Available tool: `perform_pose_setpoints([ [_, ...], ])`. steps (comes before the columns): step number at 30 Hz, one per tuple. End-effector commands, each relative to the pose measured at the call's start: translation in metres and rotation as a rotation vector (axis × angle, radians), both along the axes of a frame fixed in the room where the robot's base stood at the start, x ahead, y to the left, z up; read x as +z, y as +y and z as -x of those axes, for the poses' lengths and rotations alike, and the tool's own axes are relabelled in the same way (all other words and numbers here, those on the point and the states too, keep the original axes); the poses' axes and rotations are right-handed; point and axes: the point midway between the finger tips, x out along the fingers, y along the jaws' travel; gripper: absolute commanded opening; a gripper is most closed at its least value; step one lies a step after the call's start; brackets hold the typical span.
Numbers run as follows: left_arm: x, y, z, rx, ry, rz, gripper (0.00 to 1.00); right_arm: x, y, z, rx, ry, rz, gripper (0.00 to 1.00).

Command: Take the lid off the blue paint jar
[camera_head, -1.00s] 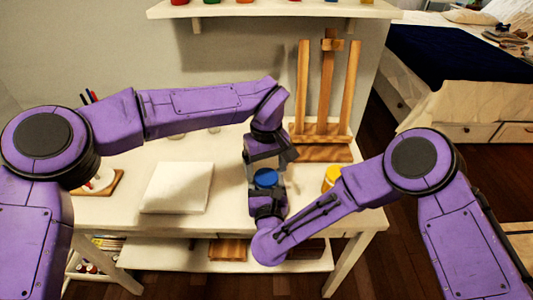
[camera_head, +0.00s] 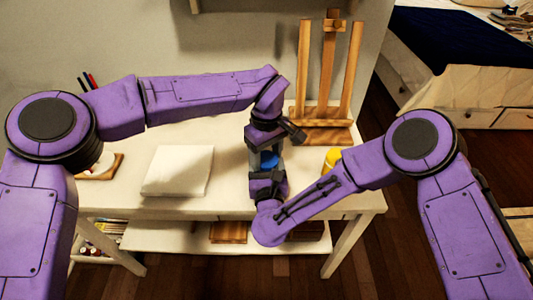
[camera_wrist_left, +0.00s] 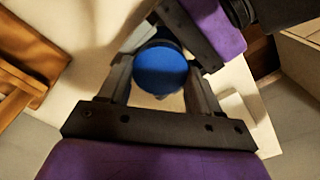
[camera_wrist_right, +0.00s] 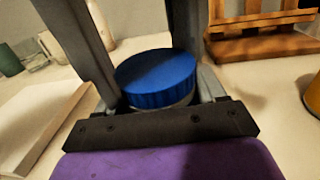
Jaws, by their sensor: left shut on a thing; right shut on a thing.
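The blue paint jar with its round blue lid (camera_head: 269,160) is at the middle of the white table, between my two grippers. The lid also shows in the left wrist view (camera_wrist_left: 160,68) and the right wrist view (camera_wrist_right: 157,77), where a pale strip of jar (camera_wrist_right: 178,102) shows under it. My left gripper (camera_head: 266,152) reaches in from behind and appears shut on the lid. My right gripper (camera_head: 268,166) comes from the front, its fingers on either side, and appears shut on the jar body. Fingers hide the exact contact. The lid looks seated on the jar.
A yellow-topped jar (camera_head: 332,160) stands right of the grippers. A wooden easel (camera_head: 325,135) is behind it. The bed (camera_head: 455,70) is off at the right.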

Motion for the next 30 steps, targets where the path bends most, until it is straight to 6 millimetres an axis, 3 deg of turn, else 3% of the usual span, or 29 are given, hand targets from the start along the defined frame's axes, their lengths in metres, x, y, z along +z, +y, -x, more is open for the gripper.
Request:
perform_pose_setpoints([
  [7,0.0,-0.001,0.0,0.013,0.0,0.001,0.27,0.0,0.001,0.0,0.003,0.0,0.0,0.0],
  [8,0.0,-0.001,0.0,0.013,0.0,0.001,0.67,0.0,0.001,0.0,0.003,0.0,0.0,0.0],
  [10,0.0,-0.001,0.0,0.013,0.0,0.001,0.89,0.0,0.001,0.0,0.003,0.0,0.0,0.0],
  [20,0.003,0.0,0.0,0.012,0.001,0.001,0.89,0.0,0.0,-0.001,-0.002,-0.001,0.0,0.0],
  [29,0.043,0.0,0.0,0.012,-0.001,0.001,0.89,0.0,0.0,0.0,-0.001,0.0,0.0,0.0],
  [30,0.045,0.0,0.0,0.011,0.0,0.0,0.85,0.0,0.0,0.0,-0.001,0.0,0.0,0.0],
])
